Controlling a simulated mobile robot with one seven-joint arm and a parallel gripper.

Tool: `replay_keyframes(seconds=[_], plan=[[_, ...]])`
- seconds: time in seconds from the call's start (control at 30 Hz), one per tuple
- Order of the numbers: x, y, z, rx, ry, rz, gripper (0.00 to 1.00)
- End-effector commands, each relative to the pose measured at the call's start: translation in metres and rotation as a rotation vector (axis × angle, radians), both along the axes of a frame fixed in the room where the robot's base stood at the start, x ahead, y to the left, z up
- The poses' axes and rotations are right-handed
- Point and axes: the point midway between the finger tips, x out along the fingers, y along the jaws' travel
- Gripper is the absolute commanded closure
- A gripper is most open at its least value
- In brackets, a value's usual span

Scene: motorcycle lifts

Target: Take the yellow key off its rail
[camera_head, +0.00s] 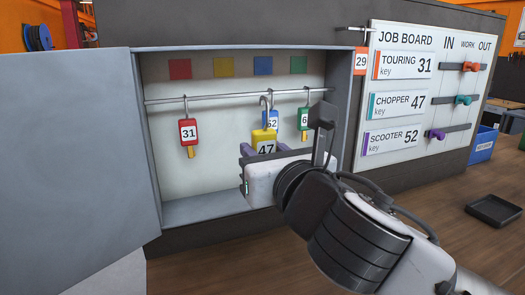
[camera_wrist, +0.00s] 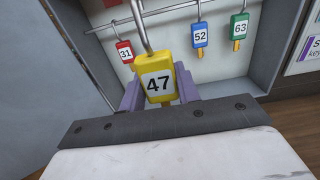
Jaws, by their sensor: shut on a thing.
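The yellow key (camera_head: 264,136) is a yellow tag marked 47 with a metal hook at its top. It is held upright between the purple fingers of my gripper (camera_head: 263,149), which is shut on it. In the wrist view the yellow key (camera_wrist: 155,68) sits between the two fingers of my gripper (camera_wrist: 160,92). The rail (camera_head: 225,97) runs across the inside of the cabinet. The hook's top overlaps the rail in the head view and is cut off in the wrist view, so I cannot tell whether it still hangs on it.
A red key 31 (camera_head: 188,133) hangs to the left. A blue key 52 (camera_wrist: 200,35) and a green key 63 (camera_wrist: 239,27) hang to the right. The open cabinet door (camera_head: 80,160) stands at the left. A job board (camera_head: 425,60) is at the right.

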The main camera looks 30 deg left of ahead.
Motion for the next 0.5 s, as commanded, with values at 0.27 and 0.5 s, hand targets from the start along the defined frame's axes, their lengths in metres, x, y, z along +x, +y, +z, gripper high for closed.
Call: replay_keyframes(seconds=[0.27, 0.5], plan=[[-0.011, -0.013, -0.001, 0.001, -0.001, -0.002, 0.88], [-0.021, -0.024, -0.002, 0.001, -0.001, -0.002, 0.88]])
